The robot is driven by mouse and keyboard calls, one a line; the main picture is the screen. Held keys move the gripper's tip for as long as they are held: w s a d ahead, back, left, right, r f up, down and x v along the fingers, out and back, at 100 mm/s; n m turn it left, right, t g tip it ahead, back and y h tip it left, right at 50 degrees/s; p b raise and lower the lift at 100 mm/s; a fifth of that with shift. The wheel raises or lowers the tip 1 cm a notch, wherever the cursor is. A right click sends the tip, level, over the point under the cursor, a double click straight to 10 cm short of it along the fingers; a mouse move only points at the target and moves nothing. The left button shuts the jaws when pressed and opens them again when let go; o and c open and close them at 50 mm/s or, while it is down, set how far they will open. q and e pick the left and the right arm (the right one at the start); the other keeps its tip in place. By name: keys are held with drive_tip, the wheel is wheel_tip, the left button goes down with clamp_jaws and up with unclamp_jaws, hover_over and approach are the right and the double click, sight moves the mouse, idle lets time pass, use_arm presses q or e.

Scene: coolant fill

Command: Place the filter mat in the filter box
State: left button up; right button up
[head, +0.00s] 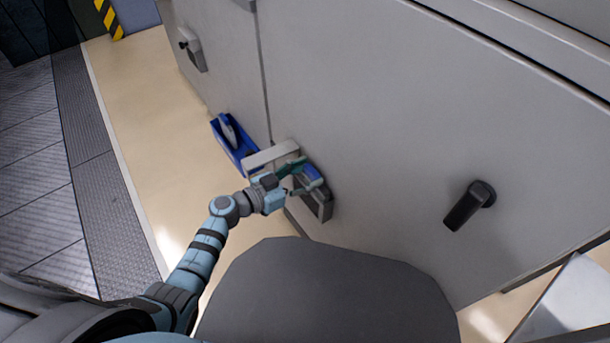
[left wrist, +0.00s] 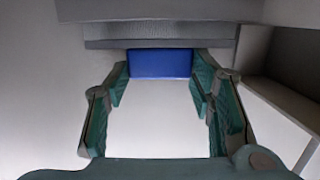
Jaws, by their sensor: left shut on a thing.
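A blue filter mat (head: 313,173) is between the green fingers of my left gripper (head: 301,179), which is shut on it. The left wrist view shows the mat (left wrist: 160,63) as a blue block between both fingertips (left wrist: 160,76). The grey filter box (head: 322,207) is on the machine's side, right at the fingertips. In the left wrist view, the mat lies against the grey box part (left wrist: 110,43). I cannot tell how far it is inside. A pale flap or lid (head: 268,157) is beside the box on the left. My right gripper is not in view.
A blue bin (head: 238,152) with a pale item in it is on the machine's side to the left. A black handle (head: 468,207) sticks out on the right, and another handle (head: 191,48) is at upper left. Open beige floor (head: 130,110) runs along the machine.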

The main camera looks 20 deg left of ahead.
use_arm(q)
drive_tip(key=o, duration=1.3)
drive_tip(key=shift+f, duration=0.15)
drive_tip(key=shift+o, duration=0.2)
drive_tip(key=shift+s+a+r, duration=0.1)
drive_tip(key=shift+r, duration=0.15)
drive_tip(key=p+v, duration=0.4)
drive_tip(key=v, duration=0.7)
drive_tip(key=shift+s+a, duration=0.2)
drive_tip(key=shift+s, duration=0.15)
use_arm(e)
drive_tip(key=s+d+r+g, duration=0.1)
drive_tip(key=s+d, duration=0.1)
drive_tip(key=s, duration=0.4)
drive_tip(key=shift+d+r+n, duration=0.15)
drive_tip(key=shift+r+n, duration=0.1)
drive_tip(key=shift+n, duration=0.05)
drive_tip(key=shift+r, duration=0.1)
